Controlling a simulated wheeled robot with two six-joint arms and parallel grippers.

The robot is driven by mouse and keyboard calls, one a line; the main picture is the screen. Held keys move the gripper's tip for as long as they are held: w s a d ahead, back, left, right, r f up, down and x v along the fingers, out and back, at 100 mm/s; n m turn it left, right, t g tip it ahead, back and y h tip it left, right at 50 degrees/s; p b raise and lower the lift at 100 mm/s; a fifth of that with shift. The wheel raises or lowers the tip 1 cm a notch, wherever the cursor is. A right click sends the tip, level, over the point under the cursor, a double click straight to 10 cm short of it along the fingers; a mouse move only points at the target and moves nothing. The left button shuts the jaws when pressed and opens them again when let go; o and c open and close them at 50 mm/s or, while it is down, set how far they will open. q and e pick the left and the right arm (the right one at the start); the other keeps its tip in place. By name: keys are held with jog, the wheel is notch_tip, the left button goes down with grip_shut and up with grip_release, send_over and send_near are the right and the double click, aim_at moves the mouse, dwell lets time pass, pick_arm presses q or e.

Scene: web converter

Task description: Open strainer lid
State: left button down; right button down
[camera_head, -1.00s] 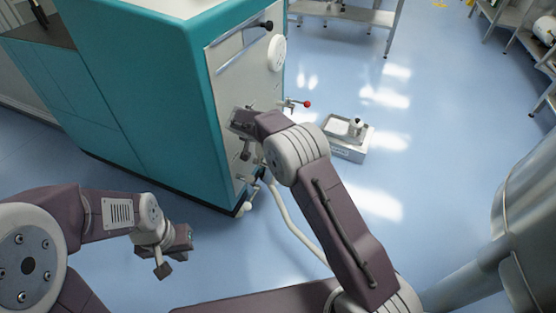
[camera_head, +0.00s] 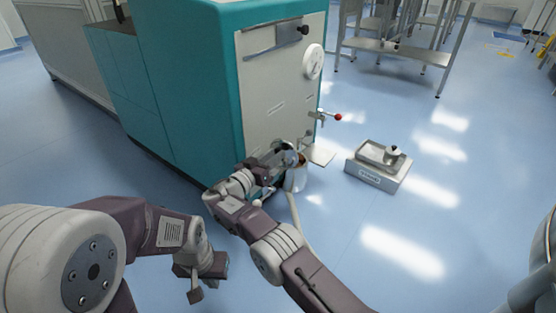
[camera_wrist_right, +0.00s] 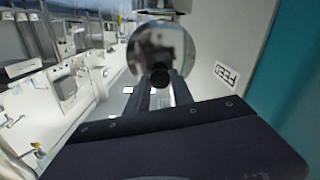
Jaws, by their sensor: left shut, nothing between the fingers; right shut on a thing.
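The strainer is a small shiny metal pot (camera_head: 298,181) low beside the machine's front panel. Its round metal lid (camera_wrist_right: 165,45) fills the upper middle of the right wrist view, with a dark knob (camera_wrist_right: 160,75) toward me. My right gripper (camera_wrist_right: 161,88) is shut on this knob. In the head view my right gripper (camera_head: 276,166) is at the top of the strainer and partly hides it. The lid looks tilted up; I cannot tell whether its edge still touches the pot. My left gripper (camera_head: 203,284) is shut and empty, at the lower left, away from the strainer.
The teal machine (camera_head: 190,85) stands close on the left of the strainer. A red-tipped lever (camera_head: 337,117) sticks out above it. A pale hose (camera_head: 293,210) runs down near my right arm. A grey tray box (camera_head: 377,170) stands on the floor to the right, with open floor around it.

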pick_arm(q)
jog(key=shift+f, duration=0.3)
pick_arm(e)
jog(key=shift+s+a+f+t+h, duration=0.35)
jog(key=shift+s+f+t+h, duration=0.2)
jog(key=shift+t, duration=0.25)
jog(key=c, duration=1.1)
grip_release()
pick_arm(q)
jog(key=shift+s+a, duration=0.1)
pick_arm(e)
jog(key=shift+s+a, duration=0.1)
